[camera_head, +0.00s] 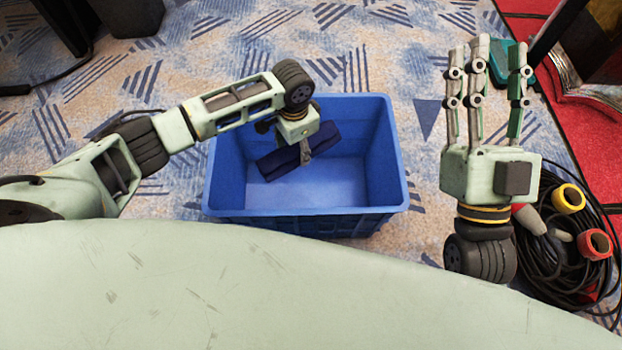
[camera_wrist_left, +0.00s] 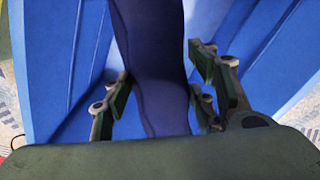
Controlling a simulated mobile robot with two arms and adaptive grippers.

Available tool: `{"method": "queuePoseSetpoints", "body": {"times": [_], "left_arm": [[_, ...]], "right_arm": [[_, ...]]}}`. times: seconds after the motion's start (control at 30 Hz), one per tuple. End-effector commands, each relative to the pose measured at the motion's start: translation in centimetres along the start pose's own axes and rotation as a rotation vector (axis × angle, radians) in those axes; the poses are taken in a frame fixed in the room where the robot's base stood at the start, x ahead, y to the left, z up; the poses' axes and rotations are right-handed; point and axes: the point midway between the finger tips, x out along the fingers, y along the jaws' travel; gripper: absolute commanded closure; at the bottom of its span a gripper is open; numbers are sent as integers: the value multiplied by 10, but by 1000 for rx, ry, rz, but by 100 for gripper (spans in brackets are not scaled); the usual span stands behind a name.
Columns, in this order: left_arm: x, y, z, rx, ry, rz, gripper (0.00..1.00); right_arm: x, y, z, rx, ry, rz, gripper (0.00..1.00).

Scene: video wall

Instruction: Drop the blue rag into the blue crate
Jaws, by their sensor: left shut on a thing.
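The blue crate (camera_head: 382,150) stands on the carpet in the middle of the head view, open side up. The dark blue rag (camera_head: 280,163) is over the crate's opening, slightly tilted. My left gripper (camera_head: 305,152) reaches over the crate from the left and is shut on the rag. In the left wrist view the rag (camera_wrist_left: 158,75) lies between the fingers, with the crate's blue walls (camera_wrist_left: 60,60) around it. I cannot tell whether the rag touches the crate floor. My right gripper (camera_head: 487,65) points up to the right of the crate, fingers spread and empty.
A coil of black cable (camera_head: 570,265) with red and yellow connectors lies at the right. Red carpet (camera_head: 530,28) and dark equipment are at the upper right. Dark stands are at the upper left. Patterned carpet around the crate is mostly clear.

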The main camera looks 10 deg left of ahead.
Motion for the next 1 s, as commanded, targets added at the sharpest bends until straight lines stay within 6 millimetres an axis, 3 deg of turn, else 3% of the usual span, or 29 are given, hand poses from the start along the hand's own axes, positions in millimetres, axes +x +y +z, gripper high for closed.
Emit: {"method": "queuePoseSetpoints", "body": {"times": [0.37, 0.4, 0.6, 1.0], "left_arm": [[0, 0, 0, 0, 1, 0, 76], [0, 0, 0, 0, 1, 0, 44], [0, 0, 0, 0, 1, 0, 26], [-4, 0, -1, 0, 2, 0, 26]], "right_arm": [[0, 0, -5, 1, 23, -1, 60], [0, 0, -5, 1, 23, -1, 60], [0, 0, -4, 1, 23, -1, 60], [0, -1, -4, 2, 21, -1, 60]]}}
